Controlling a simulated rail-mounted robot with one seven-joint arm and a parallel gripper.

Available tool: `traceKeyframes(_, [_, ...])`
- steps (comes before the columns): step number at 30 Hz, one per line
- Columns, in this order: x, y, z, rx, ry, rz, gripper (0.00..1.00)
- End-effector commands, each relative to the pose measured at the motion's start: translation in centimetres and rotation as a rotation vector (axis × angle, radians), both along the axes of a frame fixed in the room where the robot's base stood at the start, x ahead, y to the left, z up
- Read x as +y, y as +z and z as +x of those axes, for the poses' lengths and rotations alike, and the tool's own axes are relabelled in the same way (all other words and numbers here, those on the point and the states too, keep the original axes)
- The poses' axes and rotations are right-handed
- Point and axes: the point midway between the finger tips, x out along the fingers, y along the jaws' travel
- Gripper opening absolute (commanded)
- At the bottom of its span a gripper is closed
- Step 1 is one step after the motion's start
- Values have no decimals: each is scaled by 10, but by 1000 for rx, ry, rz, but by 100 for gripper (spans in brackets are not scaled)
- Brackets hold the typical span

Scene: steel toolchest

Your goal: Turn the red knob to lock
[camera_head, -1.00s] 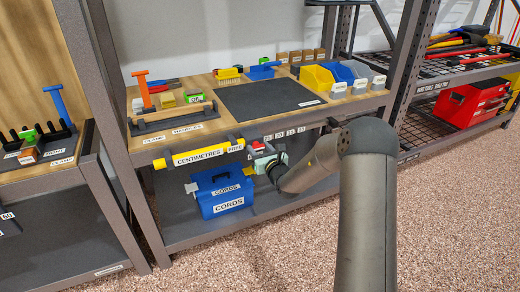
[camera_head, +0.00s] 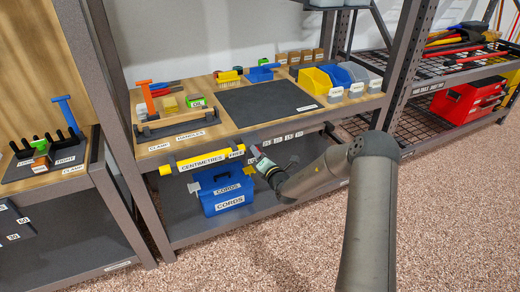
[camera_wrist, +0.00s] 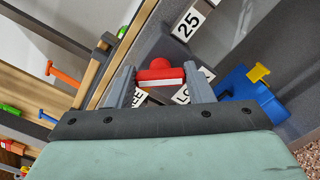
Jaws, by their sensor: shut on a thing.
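The red knob (camera_wrist: 158,72) shows in the wrist view, with a white stripe across it. It sits between the two grey fingers of my gripper (camera_wrist: 160,78), which is shut on it. Part of a label ending in "EE" (camera_wrist: 138,97) shows by the left finger, and part of a label starting "LO" (camera_wrist: 182,96) by the right finger. The rest of both is hidden. The knob cannot be made out clearly there.
A blue "CORDS" box (camera_head: 222,190) stands on the lower shelf below the bar. Above are a wooden worktop with a dark mat (camera_head: 265,102), a clamp rack (camera_head: 178,125) and several bins (camera_head: 313,80). Open floor (camera_head: 280,250) lies in front.

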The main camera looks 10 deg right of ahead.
Motion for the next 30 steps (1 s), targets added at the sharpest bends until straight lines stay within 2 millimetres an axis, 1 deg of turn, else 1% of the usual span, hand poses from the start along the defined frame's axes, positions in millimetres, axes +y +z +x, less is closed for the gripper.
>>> traceKeyframes(1, [-1, 4, 0, 14, -2, 47, 24])
traceKeyframes(15, [-2, 1, -1, 115, -2, 455, 24])
traceKeyframes(21, [-1, -1, 0, 144, -2, 578, 24])
traceKeyframes(30, [-1, -3, 0, 169, 0, 675, 24])
